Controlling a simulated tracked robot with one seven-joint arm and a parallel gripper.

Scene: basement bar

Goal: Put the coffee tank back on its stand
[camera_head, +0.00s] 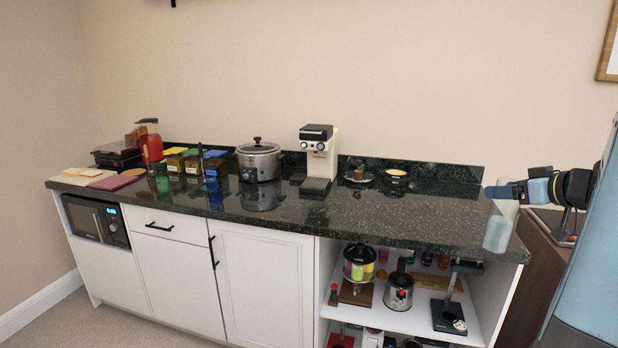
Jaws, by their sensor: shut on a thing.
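My gripper (500,190) is over the right end of the dark counter and is shut on a pale, translucent tank (508,210). The tank hangs upright below the fingers, partly hidden by them. A pale shape directly below looks like its reflection in the glossy top; I cannot tell whether the tank touches the counter. A white and black coffee machine (331,158) stands at the middle back of the counter, well left of my gripper. It has a black drip tray in front. I cannot make out a tank seat on it.
A slow cooker (258,162) stands left of the coffee machine, with several boxes and a red bottle (151,148) farther left. Small dishes (359,175) sit to its right. The front right of the counter (400,220) is clear. Open shelves below hold small appliances.

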